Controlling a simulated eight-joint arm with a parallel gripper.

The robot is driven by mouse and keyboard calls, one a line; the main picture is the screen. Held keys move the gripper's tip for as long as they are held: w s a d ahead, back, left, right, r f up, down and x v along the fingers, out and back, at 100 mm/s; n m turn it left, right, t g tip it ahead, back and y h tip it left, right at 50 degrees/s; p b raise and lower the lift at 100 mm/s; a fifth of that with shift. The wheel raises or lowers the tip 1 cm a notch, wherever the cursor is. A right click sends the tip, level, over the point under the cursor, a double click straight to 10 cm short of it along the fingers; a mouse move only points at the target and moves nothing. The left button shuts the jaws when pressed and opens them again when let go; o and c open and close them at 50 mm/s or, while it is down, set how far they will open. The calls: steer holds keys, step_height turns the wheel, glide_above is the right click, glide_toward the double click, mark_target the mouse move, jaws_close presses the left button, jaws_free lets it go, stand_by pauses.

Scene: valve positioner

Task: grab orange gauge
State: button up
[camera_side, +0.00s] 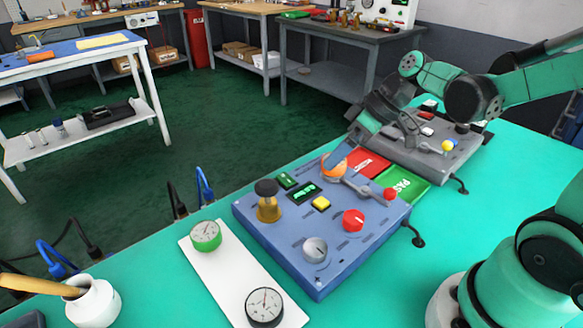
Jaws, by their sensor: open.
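The orange gauge (334,168) is at the back edge of the blue control box (320,287). It is small in view and partly hidden by my gripper. My gripper (345,152) reaches down from the upper right, with its fingers at the gauge. The gripper is open. I cannot tell whether the fingers touch the gauge or stand around it.
A white plate (234,284) at the front left bears a green gauge (205,236) and a black gauge (264,306). The blue box carries a brass fitting (268,205), red knob (353,219) and lever (365,190). Red (367,163) and green PASS (404,186) panels lie behind.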

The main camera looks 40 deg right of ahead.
steer(key=d+f+n+y, duration=0.1)
steer(key=d+n+y, duration=0.1)
steer(key=w+d+f+n+t+y, duration=0.1)
steer(key=d+n, duration=0.1)
steer(key=d+f+n+y, duration=0.1)
steer(key=d+n+y, duration=0.1)
steer(key=shift+w+d+f+t+y, duration=0.25)
steer(key=shift+w+d+t+y, duration=0.05)
steer(key=shift+d+t, duration=0.1)
steer(key=shift+s+d+f+n, duration=0.1)
steer(key=shift+d+f+n, duration=0.1)
steer(key=shift+n, duration=0.2)
steer(key=shift+a, duration=0.1)
steer(key=shift+x, duration=2.65)
steer(key=c, duration=1.4)
steer(key=shift+r, duration=0.1)
